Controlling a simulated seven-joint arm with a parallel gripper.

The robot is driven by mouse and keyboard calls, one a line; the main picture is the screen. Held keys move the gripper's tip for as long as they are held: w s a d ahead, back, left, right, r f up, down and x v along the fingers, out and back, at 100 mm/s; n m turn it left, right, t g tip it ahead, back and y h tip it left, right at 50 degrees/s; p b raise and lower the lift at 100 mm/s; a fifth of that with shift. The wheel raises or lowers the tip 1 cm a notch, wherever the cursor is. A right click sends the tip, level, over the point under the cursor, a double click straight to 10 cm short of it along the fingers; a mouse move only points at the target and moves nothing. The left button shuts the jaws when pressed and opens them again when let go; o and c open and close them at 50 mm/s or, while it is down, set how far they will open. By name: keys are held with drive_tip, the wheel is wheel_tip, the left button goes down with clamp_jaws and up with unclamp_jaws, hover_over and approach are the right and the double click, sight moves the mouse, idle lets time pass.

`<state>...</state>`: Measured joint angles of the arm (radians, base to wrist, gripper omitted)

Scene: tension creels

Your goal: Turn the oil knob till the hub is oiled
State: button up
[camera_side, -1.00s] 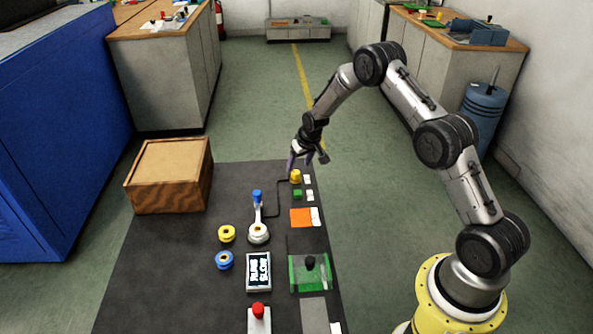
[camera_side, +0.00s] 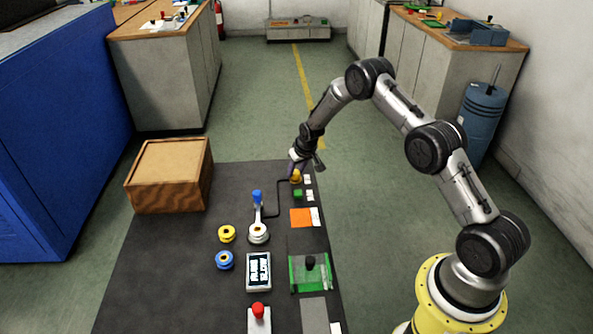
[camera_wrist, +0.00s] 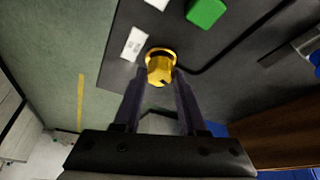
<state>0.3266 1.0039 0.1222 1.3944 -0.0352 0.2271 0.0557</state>
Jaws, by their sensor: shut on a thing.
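The oil knob is the yellow knob (camera_side: 296,178) at the far right corner of the dark bench; it also shows in the wrist view (camera_wrist: 160,66). My gripper (camera_side: 297,169) is down at the knob, and in the wrist view its two fingers (camera_wrist: 161,77) stand on either side of it, shut on it. The hub (camera_side: 258,233) is a white round piece with a yellowish centre, at the foot of a lever with a blue top (camera_side: 257,197). A black line runs from the knob towards the hub. Whether oil is on the hub cannot be told.
A green block (camera_side: 297,194) and small white labels lie close to the knob. An orange-and-white card (camera_side: 301,217), a green plate with a black knob (camera_side: 310,273), yellow and blue spools (camera_side: 225,260), a display (camera_side: 258,271) and a red button (camera_side: 258,310) are nearer. A wooden box (camera_side: 170,175) stands left.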

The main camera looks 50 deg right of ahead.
clamp_jaws()
drive_tip(key=shift+m, duration=0.5)
drive_tip(key=m+h, duration=0.1)
drive_tip(key=m, duration=0.1)
drive_tip(key=m+g, duration=0.1)
drive_tip(key=m, duration=0.1)
drive_tip(key=shift+w+a+h, duration=0.1)
drive_tip(key=shift+a+h, duration=0.1)
drive_tip(key=shift+h, duration=0.2)
drive_tip(key=m+g, duration=0.1)
drive_tip(key=m, duration=0.2)
drive_tip(key=m+g, duration=0.1)
drive_tip(key=m, duration=0.2)
drive_tip(key=shift+w+h, duration=0.1)
drive_tip(key=shift+h, duration=0.3)
drive_tip(key=o, duration=0.9)
unclamp_jaws()
drive_tip(key=shift+r, duration=0.1)
